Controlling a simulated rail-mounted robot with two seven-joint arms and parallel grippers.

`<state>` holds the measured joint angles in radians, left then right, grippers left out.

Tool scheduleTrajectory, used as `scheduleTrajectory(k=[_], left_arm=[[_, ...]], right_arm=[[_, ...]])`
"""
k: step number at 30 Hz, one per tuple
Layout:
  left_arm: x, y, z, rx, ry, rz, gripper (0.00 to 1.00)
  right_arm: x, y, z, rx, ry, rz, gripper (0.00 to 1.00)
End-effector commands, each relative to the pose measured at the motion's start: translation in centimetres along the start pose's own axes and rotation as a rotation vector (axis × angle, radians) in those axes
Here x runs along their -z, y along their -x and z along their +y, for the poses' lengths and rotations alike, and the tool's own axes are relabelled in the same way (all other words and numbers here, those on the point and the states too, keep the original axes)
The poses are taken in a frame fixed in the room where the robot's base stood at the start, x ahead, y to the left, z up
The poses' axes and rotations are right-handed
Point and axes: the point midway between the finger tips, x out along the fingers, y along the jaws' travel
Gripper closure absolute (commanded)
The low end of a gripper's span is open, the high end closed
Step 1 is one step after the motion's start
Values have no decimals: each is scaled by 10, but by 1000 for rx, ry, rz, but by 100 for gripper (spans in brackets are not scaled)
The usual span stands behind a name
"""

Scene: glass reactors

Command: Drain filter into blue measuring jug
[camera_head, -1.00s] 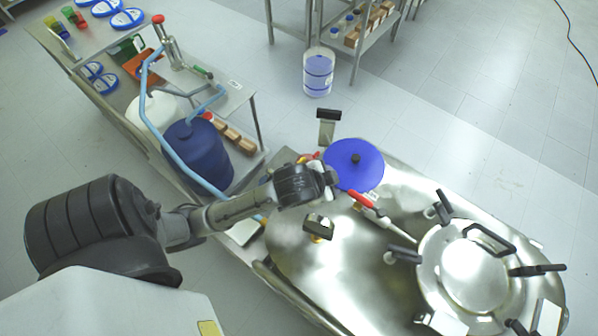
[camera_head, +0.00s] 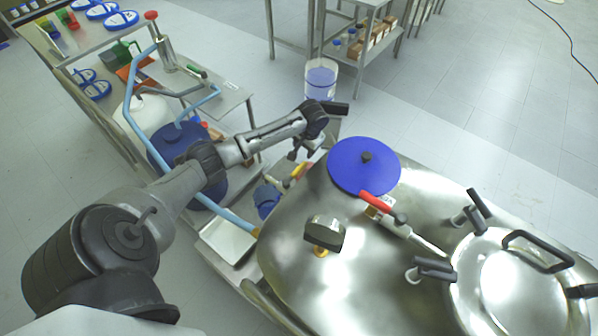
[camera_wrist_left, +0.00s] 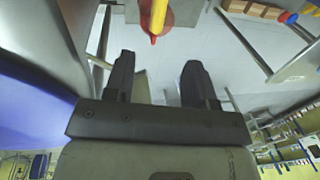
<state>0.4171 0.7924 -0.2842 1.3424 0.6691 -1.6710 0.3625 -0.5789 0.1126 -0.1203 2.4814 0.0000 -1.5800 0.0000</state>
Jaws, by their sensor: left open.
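The large steel vessel (camera_head: 300,265), which appears to be the filter, fills the lower right of the head view. A blue object (camera_head: 267,200), possibly the measuring jug, sits low beside the vessel, partly hidden. My left gripper (camera_head: 305,150) is just above the yellow handle, beside the vessel's rim. Its fingers (camera_wrist_left: 160,85) are apart and empty. My right gripper is out of view.
A blue round lid (camera_head: 365,165) and a red-handled valve (camera_head: 376,202) sit on the vessel's top. A large blue drum (camera_head: 185,150) stands to the left with a blue hose. A translucent bucket (camera_head: 321,78) stands on the floor behind. A white tray (camera_head: 226,240) lies left of the vessel.

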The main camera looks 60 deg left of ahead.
Motion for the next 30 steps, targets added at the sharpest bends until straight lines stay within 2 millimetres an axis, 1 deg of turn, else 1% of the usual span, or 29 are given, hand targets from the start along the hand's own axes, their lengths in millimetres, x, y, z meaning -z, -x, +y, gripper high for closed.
scheduleTrajectory(k=[5,12,18,24,30], left_arm=[[-4,-25,1,-14,33,-26,49],[-6,-71,2,-12,32,-26,49],[-6,-105,2,-12,30,-25,49],[-6,-128,2,-12,30,-22,49],[-6,-139,2,-12,29,-22,49]], right_arm=[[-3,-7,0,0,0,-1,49],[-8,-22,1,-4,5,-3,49],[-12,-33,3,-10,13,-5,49],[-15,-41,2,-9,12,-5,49],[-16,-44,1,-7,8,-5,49]])
